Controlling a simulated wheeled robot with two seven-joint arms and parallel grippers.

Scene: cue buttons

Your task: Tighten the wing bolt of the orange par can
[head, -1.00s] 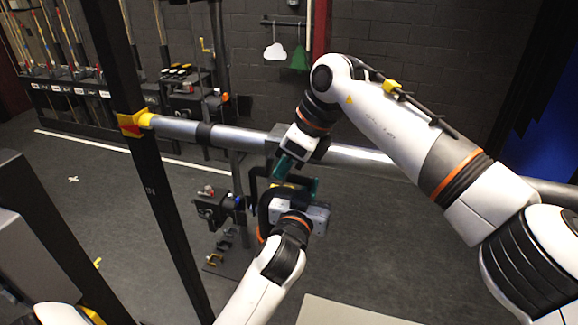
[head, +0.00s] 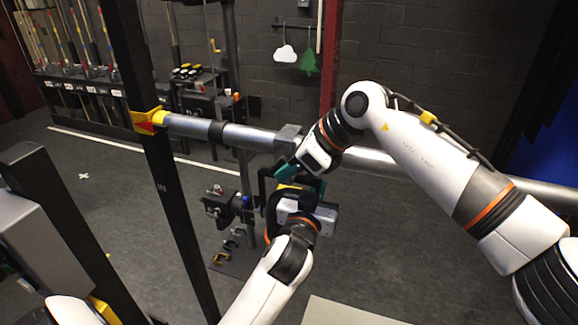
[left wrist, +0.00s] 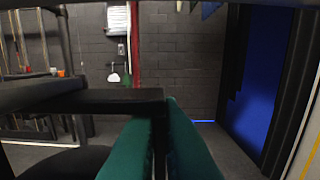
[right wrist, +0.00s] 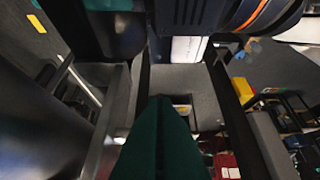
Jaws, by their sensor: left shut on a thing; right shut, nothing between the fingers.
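A grey clamp (head: 289,136) sits on the metal pipe, with a black bent bar (head: 264,184) below it that looks like the par can's yoke. My left gripper (head: 308,186) is below the pipe. In the left wrist view its green fingers are shut on a black bar (left wrist: 110,101), near its end. My right gripper (head: 286,172) is just under the clamp, its fingers pointing left. In the right wrist view its green fingers (right wrist: 158,105) are shut and empty beside grey metal parts. The orange can and its wing bolt cannot be made out.
The metal pipe (head: 235,136) runs across from a dark post (head: 165,185) at the left. Open floor (head: 110,165) lies at the left.

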